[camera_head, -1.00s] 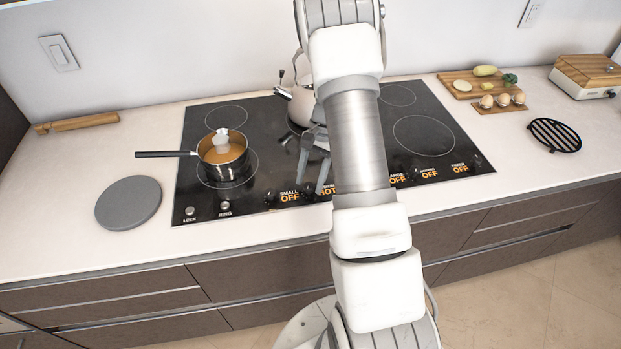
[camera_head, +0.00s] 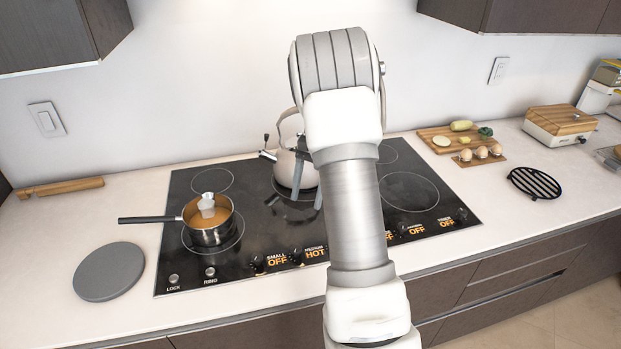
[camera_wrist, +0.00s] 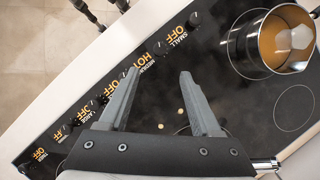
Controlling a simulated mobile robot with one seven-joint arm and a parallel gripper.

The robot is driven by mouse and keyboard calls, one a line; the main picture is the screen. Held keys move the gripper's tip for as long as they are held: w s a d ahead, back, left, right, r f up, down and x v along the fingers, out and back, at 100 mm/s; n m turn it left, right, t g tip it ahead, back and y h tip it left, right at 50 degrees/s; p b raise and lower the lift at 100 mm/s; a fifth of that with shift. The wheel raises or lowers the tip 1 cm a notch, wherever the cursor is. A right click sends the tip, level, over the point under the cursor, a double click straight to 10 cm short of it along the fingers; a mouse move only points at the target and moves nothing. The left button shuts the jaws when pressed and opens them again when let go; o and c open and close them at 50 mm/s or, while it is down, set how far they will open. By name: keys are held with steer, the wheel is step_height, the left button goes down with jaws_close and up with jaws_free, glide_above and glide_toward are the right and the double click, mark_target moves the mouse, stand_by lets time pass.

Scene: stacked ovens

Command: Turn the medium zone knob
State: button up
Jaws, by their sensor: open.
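The medium zone knob (camera_head: 297,256) is a small black knob on the cooktop's front strip, left of its orange "HOT" label. It shows in the wrist view (camera_wrist: 160,48) as well, just beyond the fingertips. My gripper (camera_head: 307,200) is open and empty above the cooktop, in front of the kettle in the picture. In the wrist view my gripper (camera_wrist: 161,73) points its two spread fingers toward the knob row, the medium knob lying roughly between their lines. I see no contact with the knob. The small zone knob (camera_head: 257,264) reads OFF.
A kettle (camera_head: 285,165) stands behind my fingers. A pot of orange liquid (camera_head: 210,234) sits on the left burner, handle to the left. A grey round plate (camera_head: 108,271) lies left of the cooktop (camera_head: 250,225). My arm covers part of the knob row.

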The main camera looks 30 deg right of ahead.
steer(key=shift+v, duration=2.15)
steer(key=s+a+r+n+t+h, duration=0.3)
steer(key=s+a+r+n+t, duration=0.35)
steer(key=s+a+r, duration=0.85)
steer(key=s+a+f+n+t, duration=0.1)
steer(key=s+a+f+n, duration=0.1)
steer(key=s+a+n, duration=0.2)
steer(key=s+n, duration=0.1)
steer(key=s, duration=0.2)
steer(key=shift+s+h, duration=0.4)
